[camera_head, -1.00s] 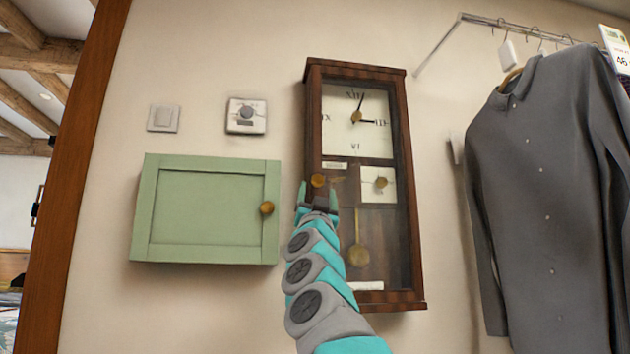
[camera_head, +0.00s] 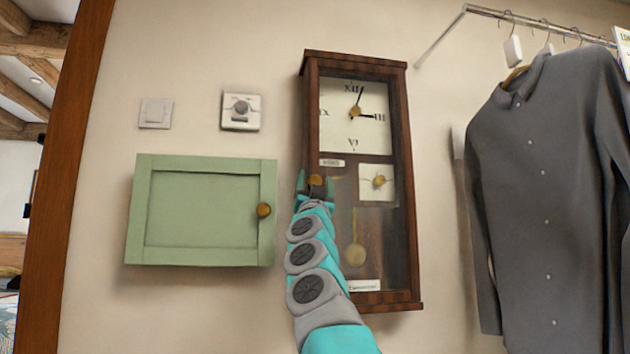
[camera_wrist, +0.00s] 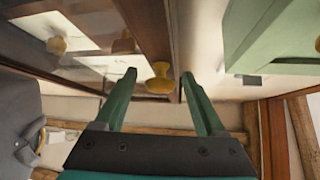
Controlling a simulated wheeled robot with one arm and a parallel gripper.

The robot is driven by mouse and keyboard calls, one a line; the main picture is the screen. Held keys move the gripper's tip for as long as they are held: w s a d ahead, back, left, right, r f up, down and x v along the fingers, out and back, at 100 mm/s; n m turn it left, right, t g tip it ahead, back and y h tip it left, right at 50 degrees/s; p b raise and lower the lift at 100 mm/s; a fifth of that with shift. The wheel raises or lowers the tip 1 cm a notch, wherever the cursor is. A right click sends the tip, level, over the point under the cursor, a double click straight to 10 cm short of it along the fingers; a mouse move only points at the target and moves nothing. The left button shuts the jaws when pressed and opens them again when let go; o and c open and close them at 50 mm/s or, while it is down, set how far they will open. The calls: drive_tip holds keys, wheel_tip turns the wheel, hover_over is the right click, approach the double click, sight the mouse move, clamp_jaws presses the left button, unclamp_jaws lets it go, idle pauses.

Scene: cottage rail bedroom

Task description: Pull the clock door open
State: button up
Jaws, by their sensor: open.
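The clock (camera_head: 312,130) is a tall dark wooden wall case with a glazed front, a white dial and a brass pendulum (camera_head: 355,254). Its door looks shut. A brass knob (camera_head: 316,180) sits at the left side of the door; it also shows in the wrist view (camera_wrist: 159,82). My gripper (camera_head: 315,190) is in front of the knob, partly covering the area below it. In the wrist view the open fingers (camera_wrist: 159,76) stand one on each side of the knob, with a gap to it on both sides.
A green cabinet (camera_head: 205,208) with a brass knob (camera_head: 263,210) hangs left of the clock. A switch (camera_head: 156,113) and a thermostat (camera_head: 240,110) are above it. A grey shirt (camera_head: 545,190) hangs from a rail (camera_head: 540,25) on the right.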

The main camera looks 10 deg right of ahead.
clamp_jaws()
idle(0.4)
idle(0.9)
